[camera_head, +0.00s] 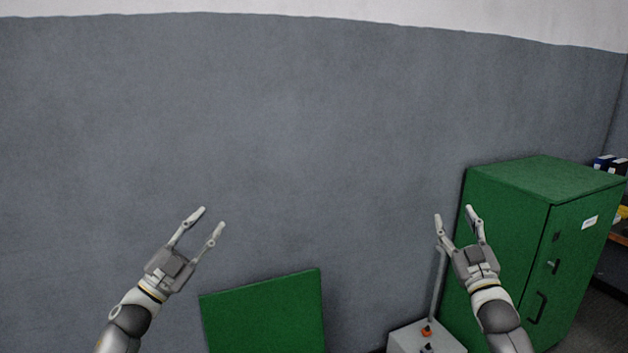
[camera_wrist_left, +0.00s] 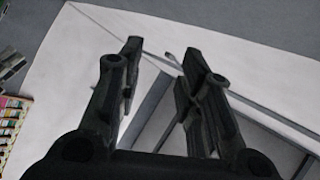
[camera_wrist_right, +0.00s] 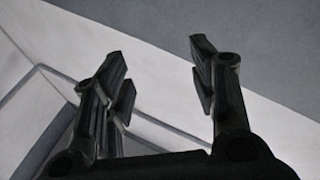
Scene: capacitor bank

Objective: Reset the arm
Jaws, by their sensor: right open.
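My left gripper (camera_head: 212,220) is raised in front of the grey wall in the head view, its fingers apart and pointing up to the right. It is empty; its open fingers also show in the left wrist view (camera_wrist_left: 156,75). My right gripper (camera_head: 453,213) is raised at the right of the head view, just left of the green cabinet's front, with fingers apart and pointing up. It is empty, and its spread fingers show in the right wrist view (camera_wrist_right: 160,75).
A green cabinet (camera_head: 575,260) stands at the right, behind my right gripper. A green panel (camera_head: 265,312) is low between the arms. A grey box (camera_head: 410,340) with an orange part and a thin post is beside the cabinet. The grey wall (camera_head: 300,130) fills the back.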

